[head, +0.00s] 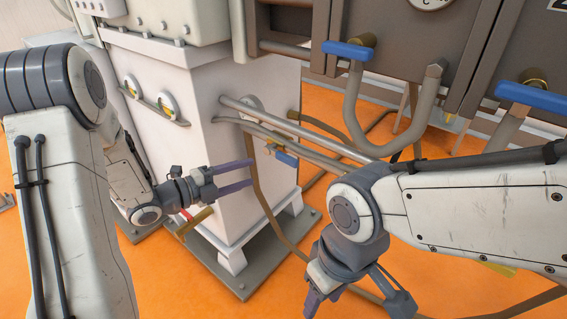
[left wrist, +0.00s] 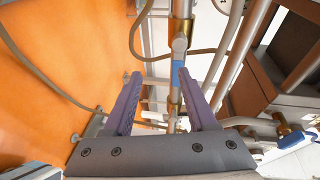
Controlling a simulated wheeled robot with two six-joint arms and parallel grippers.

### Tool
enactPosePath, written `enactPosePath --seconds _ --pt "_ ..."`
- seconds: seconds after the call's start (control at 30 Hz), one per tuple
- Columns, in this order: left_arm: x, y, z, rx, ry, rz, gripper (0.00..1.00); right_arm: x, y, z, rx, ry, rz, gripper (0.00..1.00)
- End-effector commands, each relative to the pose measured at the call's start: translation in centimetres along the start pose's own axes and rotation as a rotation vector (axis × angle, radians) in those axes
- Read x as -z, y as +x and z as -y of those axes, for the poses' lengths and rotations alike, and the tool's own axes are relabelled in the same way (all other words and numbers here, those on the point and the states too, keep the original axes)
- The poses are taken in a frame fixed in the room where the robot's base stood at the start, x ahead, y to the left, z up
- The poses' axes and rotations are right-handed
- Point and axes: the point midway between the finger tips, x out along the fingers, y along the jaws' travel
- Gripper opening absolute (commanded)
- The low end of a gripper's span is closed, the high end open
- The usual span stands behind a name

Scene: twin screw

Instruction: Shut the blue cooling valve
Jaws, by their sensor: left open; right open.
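A small blue valve handle (head: 286,157) sits on a brass fitting on the pipes beside the white cabinet. In the left wrist view a blue handle (left wrist: 177,72) shows ahead, close to the right-hand finger's tip, on a pipe with brass fittings. My left gripper (head: 252,174) is open, its purple fingers pointing right toward the small blue handle. In the head view a gap shows between fingertips and handle. My right gripper (head: 356,297) is open, low at the front, away from the handle.
Larger blue handles sit on the upper pipe (head: 348,50) and at the right edge (head: 533,97). A red-marked brass valve (head: 195,221) is just below my left gripper. The white cabinet (head: 240,215) stands behind it. Pipes and hoses cross the middle; orange floor is open at the front.

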Motion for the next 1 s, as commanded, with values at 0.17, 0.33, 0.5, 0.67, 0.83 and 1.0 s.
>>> enactPosePath --seconds 0.17,0.33,0.5,0.67,0.83,1.0 --pt "2.1 -1.0 1.0 0.124 0.100 -0.127 0.57 0.0 0.0 0.0 0.000 0.000 0.000 0.50" --pt "2.8 0.2 1.4 0.147 0.119 -0.153 0.57 0.0 0.3 0.0 0.000 0.000 0.000 0.50" --pt "3.3 3.2 1.8 0.145 0.119 -0.154 0.57 -0.1 0.8 -0.1 0.000 0.000 0.000 0.50" --pt "3.8 6.1 2.2 0.145 0.118 -0.152 0.57 -0.1 1.2 -0.1 0.000 0.000 0.000 0.50" --pt "4.0 8.2 2.5 0.145 0.118 -0.149 0.57 -0.1 1.4 -0.1 0.000 0.000 0.000 0.50" --pt "4.1 9.0 2.7 0.145 0.115 -0.147 0.57 -0.1 1.5 -0.1 0.000 0.000 0.000 0.50"
